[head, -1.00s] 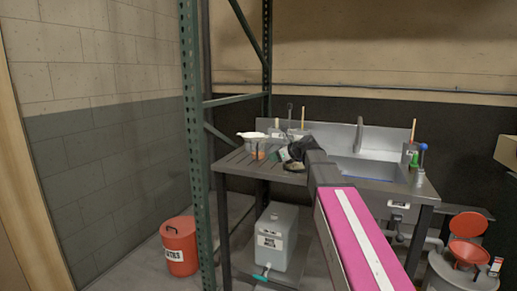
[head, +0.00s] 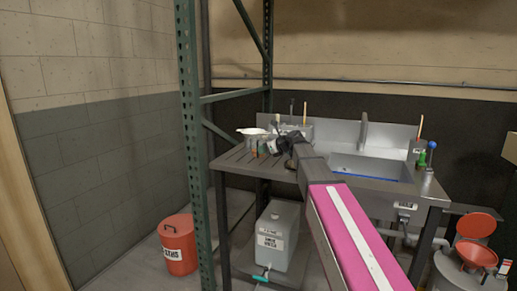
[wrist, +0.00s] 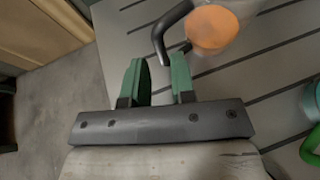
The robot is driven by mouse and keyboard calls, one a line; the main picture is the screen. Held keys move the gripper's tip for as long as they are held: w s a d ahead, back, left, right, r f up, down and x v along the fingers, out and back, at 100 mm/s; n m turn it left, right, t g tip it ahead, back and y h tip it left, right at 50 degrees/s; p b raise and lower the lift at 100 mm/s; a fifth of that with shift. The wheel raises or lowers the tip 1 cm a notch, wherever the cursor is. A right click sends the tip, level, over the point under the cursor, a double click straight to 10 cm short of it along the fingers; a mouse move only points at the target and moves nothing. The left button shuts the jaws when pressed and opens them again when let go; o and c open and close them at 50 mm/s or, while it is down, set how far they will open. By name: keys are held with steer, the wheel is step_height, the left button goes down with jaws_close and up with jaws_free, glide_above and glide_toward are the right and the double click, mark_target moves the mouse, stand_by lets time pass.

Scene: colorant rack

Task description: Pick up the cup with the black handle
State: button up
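The cup with the black handle (wrist: 168,34) shows at the top of the wrist view, with a clear body and orange contents (wrist: 213,28). Its handle points toward my gripper (wrist: 160,68). My gripper is open, its two green fingers apart with nothing gripped between them. The handle's free end lies just ahead of the gap between the fingertips; the depth between them is hard to tell. In the head view, my gripper (head: 271,147) is at the left part of the sink table, close beside small containers, one with a white top (head: 251,131). It partly hides them.
A green-handled item (wrist: 311,146) lies at the right edge of the wrist view. The slatted table (head: 236,163) adjoins a sink basin (head: 370,168). A green rack post (head: 192,120) stands left of the table. An orange bucket (head: 178,244) is on the floor.

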steer(key=x, duration=0.4)
steer(key=shift+w+a+f, duration=0.1)
steer(key=shift+w+f, duration=0.05)
jaws_close()
